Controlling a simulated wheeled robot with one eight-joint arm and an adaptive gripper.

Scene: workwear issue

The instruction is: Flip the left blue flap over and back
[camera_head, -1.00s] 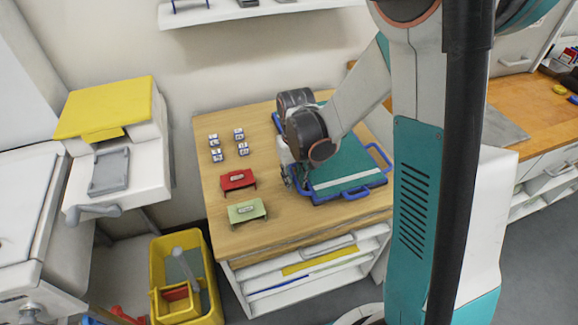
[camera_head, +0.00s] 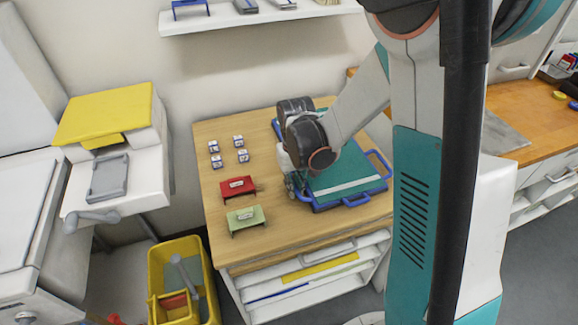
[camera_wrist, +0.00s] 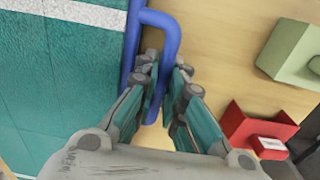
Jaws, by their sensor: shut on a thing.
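A teal board (camera_head: 346,170) with a white stripe and blue edges lies on the wooden table; its teal face also fills the left of the wrist view (camera_wrist: 50,85). The left blue flap (camera_wrist: 160,17) is a rounded blue loop at the board's edge. My gripper (camera_wrist: 165,72) is shut on this loop, with one finger on each side of it. In the head view my gripper (camera_head: 294,184) is at the board's left edge, and my arm hides most of the flap. How far the flap is tilted cannot be told.
Blue loops show on the board's right (camera_head: 380,160) and front (camera_head: 355,200) edges. A red holder (camera_head: 238,187) and a green holder (camera_head: 246,219) stand just left of my gripper. Several small labelled blocks (camera_head: 238,141) stand behind them.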

